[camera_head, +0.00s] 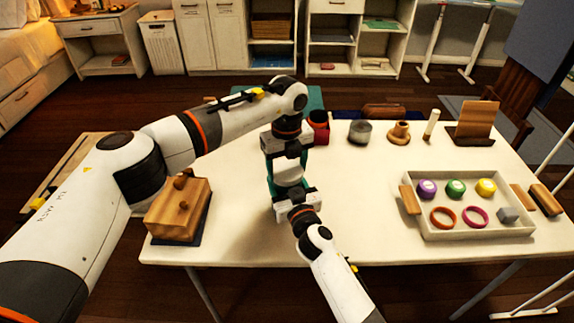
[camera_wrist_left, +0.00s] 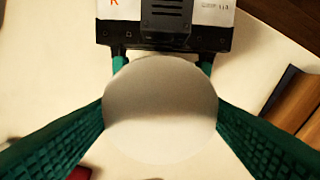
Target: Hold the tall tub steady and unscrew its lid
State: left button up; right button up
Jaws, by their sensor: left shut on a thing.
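The tall tub (camera_head: 288,173) is a pale, whitish round body standing on the table between my two grippers, partly hidden by them. In the left wrist view its round pale top (camera_wrist_left: 160,105) fills the middle. My left gripper (camera_head: 287,170) comes down from above. Its teal fingers lie on both sides of the tub's top and are shut on it. My right gripper (camera_head: 292,190) reaches in low from the front. Its teal fingers pass on either side under the top in the left wrist view, and their tips and contact with the tub are hidden.
A wooden box (camera_head: 180,208) stands left of the grippers. A tray (camera_head: 468,233) with coloured discs, rings and a grey cube lies at right. The table between is clear.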

aim_at(287, 169)
pick_arm(q)
jog(key=shift+r, duration=0.25)
jog(key=shift+r, duration=0.85)
jog(key=shift+r, duration=2)
pick_arm(e)
jog(key=o, duration=2)
jog(key=shift+c, duration=0.2)
jog(key=shift+s, duration=0.1)
